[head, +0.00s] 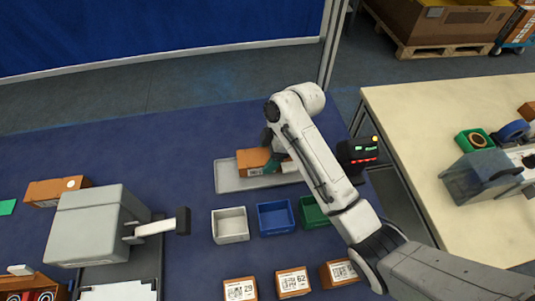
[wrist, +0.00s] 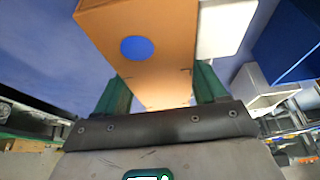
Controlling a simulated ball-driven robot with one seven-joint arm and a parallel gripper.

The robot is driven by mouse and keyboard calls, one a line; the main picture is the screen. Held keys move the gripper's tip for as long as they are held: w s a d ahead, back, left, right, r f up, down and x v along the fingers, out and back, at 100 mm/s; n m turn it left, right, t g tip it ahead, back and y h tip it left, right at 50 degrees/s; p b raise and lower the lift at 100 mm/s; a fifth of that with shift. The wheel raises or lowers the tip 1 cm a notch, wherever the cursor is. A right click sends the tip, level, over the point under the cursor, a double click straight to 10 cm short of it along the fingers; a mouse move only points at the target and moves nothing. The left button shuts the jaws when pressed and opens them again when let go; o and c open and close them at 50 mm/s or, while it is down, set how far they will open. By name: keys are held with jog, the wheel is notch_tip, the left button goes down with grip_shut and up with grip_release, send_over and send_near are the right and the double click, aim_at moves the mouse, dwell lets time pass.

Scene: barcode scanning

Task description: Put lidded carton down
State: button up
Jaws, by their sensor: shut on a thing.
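The lidded carton (head: 252,160) is orange-brown and appears over the left part of a long grey tray (head: 228,182) in the head view. I cannot tell whether it touches the tray. In the wrist view the carton (wrist: 150,45) fills the upper middle, with a blue dot on its face and a white patch at its right. My gripper (wrist: 162,88) is shut on it, with a green finger on each side. In the head view my gripper (head: 273,164) is partly hidden behind my arm and the carton.
White (head: 230,237), blue (head: 276,217) and green (head: 311,212) bins stand in front of the tray. Labelled cartons (head: 292,283) lie nearer. A black device with lit displays (head: 360,152) stands right of my arm. A grey machine (head: 95,225) is at left.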

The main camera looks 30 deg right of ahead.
jog(key=shift+f, duration=0.35)
jog(key=shift+f, duration=0.1)
jog(key=o, duration=1.2)
jog(key=v, duration=1.1)
jog(key=shift+w+a+p, duration=0.1)
jog(key=shift+p, duration=0.2)
jog(key=shift+d+r+p, duration=0.25)
jog(key=shift+r+p, duration=0.35)
jog(key=shift+r, duration=0.05)
jog(key=shift+f, duration=0.1)
